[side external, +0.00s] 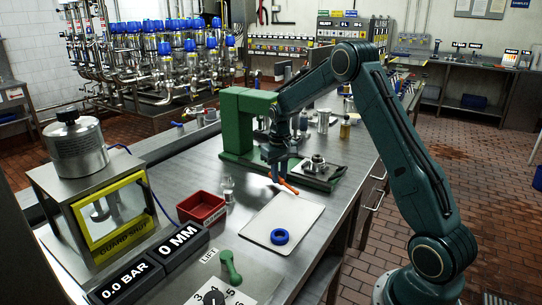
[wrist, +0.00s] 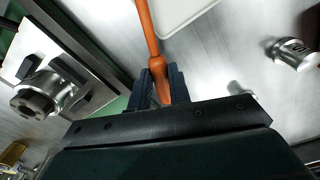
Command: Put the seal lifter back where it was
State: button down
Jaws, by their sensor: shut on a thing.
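The seal lifter is an orange tool (wrist: 148,35) seen in the wrist view, its thicker part between my gripper's dark fingers (wrist: 160,88) and its shaft running up out of the picture. My gripper is shut on it. In the side view, the orange seal lifter (side external: 287,186) hangs tilted from my gripper (side external: 276,172) above the steel bench, near the far edge of a white mat. The height above the bench is hard to tell.
The white mat (side external: 267,231) holds a blue ring (side external: 279,237). A red tray (side external: 201,208) stands left of the mat. A green press frame (side external: 239,125) and a metal fixture (side external: 318,168) are close behind my gripper. A metal cylinder (wrist: 292,53) stands at right in the wrist view.

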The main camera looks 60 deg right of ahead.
jog(key=shift+f, duration=0.6)
jog(key=c, duration=1.3)
grip_release()
jog(key=shift+f, duration=0.1)
notch_tip(320, 180, up, 12)
jog(key=shift+r, duration=0.2)
